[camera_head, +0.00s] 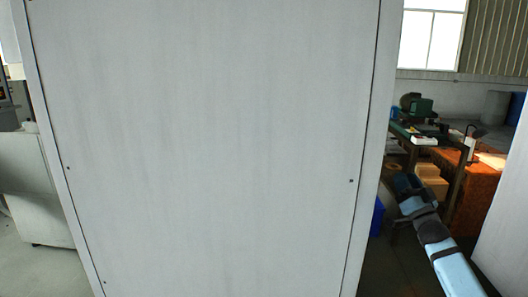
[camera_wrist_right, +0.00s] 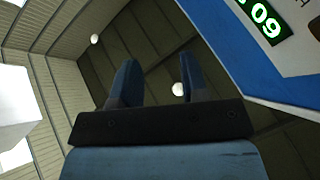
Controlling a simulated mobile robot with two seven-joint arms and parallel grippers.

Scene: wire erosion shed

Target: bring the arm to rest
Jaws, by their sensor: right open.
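My right arm comes in from the lower right in the head view, and its blue and black far end (camera_head: 405,187) is beside the right edge of a large pale panel. The fingers are too small to make out there. In the right wrist view my right gripper (camera_wrist_right: 156,68) shows two blue fingers standing apart, with nothing between them. It points up towards the shed roof. My left gripper is in neither view.
The large pale panel (camera_head: 210,150) fills most of the head view, close in front. Past its right edge are a green-topped bench (camera_head: 424,134), cardboard boxes (camera_head: 430,180) and a blue bin (camera_head: 377,216). A blue-white housing with a green display (camera_wrist_right: 264,18) is close to the right gripper.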

